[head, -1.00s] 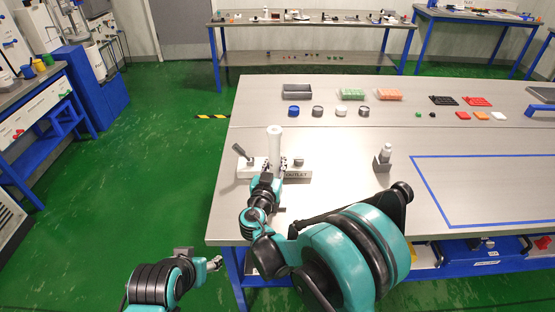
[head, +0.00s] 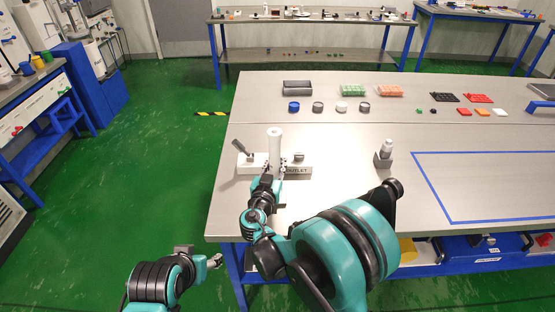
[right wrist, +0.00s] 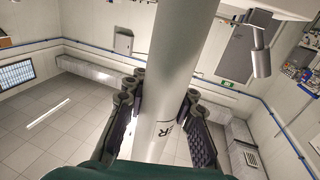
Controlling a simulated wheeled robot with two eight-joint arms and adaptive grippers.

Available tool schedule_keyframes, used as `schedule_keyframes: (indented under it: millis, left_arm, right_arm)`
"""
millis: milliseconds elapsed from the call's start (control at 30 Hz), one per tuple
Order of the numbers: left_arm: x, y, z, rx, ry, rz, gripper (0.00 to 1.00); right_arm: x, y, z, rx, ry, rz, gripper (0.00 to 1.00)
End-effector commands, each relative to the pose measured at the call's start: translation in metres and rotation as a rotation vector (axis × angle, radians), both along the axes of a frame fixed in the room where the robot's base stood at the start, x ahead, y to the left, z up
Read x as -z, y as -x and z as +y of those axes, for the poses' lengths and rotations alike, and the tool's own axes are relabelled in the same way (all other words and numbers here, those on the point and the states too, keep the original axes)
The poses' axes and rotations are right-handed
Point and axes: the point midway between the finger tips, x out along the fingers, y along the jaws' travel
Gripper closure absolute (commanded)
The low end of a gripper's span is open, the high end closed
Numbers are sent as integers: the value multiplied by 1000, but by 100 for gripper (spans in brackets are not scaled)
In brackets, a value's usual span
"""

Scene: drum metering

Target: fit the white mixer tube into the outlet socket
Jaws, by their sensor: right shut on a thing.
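The white mixer tube (head: 275,146) stands about upright over the white outlet block (head: 249,168) at the left of the bench. My right gripper (head: 267,178) is shut on the lower part of the tube. In the right wrist view the tube (right wrist: 172,75) runs up between both finger pads, with dark lettering near the grip. The outlet block has a dark "OUTLET" label (head: 298,170). The socket and the tube's lower end are hidden, so I cannot tell if they meet. My left gripper (head: 216,262) is off the bench, low at the left; its opening is unclear.
A grey lever (head: 241,148) rises from the block's left end. A small white bottle in a grey holder (head: 384,160) stands to the right. Several caps and trays line the back of the bench. The blue-taped area (head: 480,188) at right is clear.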

Motion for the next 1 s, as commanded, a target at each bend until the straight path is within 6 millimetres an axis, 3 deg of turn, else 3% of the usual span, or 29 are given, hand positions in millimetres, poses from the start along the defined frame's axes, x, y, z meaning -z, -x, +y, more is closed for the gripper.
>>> schedule_keyframes:
  millis: [167,200,300,733,1000]
  left_arm:
    - [1,0,0,0,0,0,44]
    - [1,0,0,0,0,0,44]
    - [1,0,0,0,0,0,44]
    - [1,0,0,0,0,0,44]
    - [1,0,0,0,0,0,44]
  right_arm:
    - [5,0,0,0,0,0,100]
    - [5,0,0,0,0,0,76]
    - [5,0,0,0,0,0,50]
    - [5,5,2,-1,0,0,50]
    - [5,55,16,-5,0,0,50]
